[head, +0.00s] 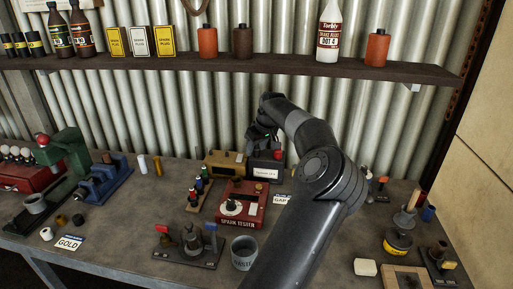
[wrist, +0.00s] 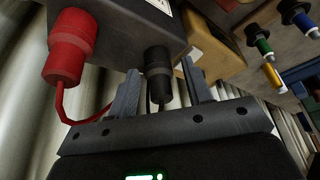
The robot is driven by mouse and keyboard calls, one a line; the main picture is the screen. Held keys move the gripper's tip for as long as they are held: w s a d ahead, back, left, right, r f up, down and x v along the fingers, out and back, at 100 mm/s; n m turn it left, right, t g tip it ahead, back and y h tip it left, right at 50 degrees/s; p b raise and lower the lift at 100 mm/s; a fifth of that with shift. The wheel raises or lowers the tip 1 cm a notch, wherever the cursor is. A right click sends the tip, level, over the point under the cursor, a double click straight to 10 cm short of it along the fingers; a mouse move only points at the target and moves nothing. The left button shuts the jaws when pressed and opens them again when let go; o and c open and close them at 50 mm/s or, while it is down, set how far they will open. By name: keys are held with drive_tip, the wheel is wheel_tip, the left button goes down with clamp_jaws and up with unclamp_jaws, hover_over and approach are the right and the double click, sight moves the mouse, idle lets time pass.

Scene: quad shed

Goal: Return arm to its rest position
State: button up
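My arm reaches over the bench in the head view, with my gripper (head: 262,136) at the back, close to a dark box (head: 266,168). In the wrist view my gripper (wrist: 160,90) has its two fingers apart. A black plug (wrist: 157,72) on the dark box (wrist: 115,25) shows between the fingertips, with a small gap on each side. A red plug (wrist: 71,45) with a red lead is left of the fingers. I cannot tell how deep the black plug sits between the fingers.
A tan box (head: 222,163) and the red spark tester (head: 241,207) stand beside the dark box. A shelf (head: 230,66) with bottles and cans runs above my gripper. A waste bin (head: 244,253) is near my forearm; a stamp-like tool (head: 397,243) stands right of it.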

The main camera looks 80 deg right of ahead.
drive_tip(key=o, duration=0.5)
